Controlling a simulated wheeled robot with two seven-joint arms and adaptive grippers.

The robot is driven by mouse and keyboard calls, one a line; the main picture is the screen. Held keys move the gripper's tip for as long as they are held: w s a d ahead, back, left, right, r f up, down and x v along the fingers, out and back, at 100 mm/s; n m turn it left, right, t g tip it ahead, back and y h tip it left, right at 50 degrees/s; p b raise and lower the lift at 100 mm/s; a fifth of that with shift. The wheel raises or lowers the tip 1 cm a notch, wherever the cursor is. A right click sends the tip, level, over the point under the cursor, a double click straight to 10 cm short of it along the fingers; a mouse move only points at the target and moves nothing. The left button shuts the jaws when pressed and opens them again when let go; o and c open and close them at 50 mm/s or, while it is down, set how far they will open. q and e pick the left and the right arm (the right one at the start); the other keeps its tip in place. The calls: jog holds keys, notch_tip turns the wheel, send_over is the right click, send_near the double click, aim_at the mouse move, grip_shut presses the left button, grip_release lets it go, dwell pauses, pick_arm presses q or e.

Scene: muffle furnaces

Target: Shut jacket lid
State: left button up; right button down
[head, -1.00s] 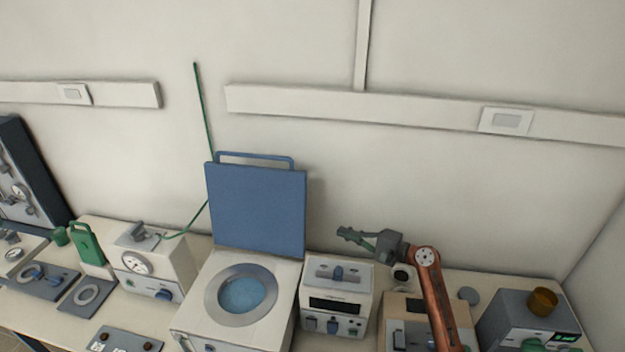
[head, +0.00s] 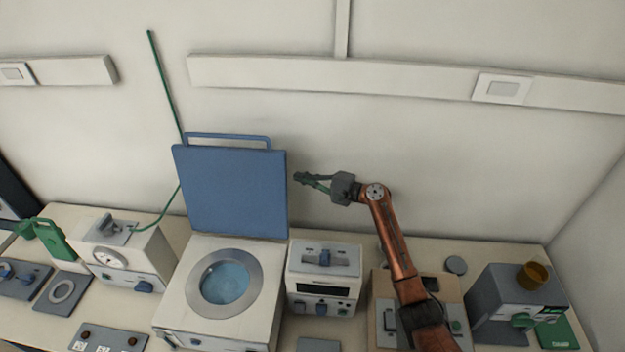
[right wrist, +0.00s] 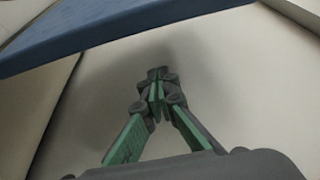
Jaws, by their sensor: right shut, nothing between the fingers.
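The blue jacket lid (head: 230,192) stands upright and open at the back of a white jacketed bath (head: 180,312), with a bar handle (head: 228,137) along its top edge. The bath's round opening (head: 225,283) shows blue inside a grey ring. My right gripper (head: 298,178) is shut and empty, just right of the lid's right edge and apart from it in the head view. In the right wrist view the closed fingertips (right wrist: 156,76) point toward the pale wall, and the lid (right wrist: 110,25) crosses the top left. My left gripper is not in view.
A white box with a dark display (head: 324,290) stands right of the bath. A white dial unit (head: 128,262) with a green tube stands to its left. Further right is a grey unit with an amber cup (head: 533,276). The wall is close behind the lid.

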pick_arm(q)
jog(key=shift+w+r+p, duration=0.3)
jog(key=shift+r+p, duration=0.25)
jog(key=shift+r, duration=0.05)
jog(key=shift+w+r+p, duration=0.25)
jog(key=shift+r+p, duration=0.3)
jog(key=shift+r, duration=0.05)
pick_arm(e)
jog(key=s+a, duration=0.2)
jog(key=s, duration=0.1)
jog(key=shift+a+r, duration=0.3)
jog(key=shift+a, duration=0.05)
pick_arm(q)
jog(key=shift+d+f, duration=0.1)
pick_arm(e)
jog(key=shift+s, duration=0.1)
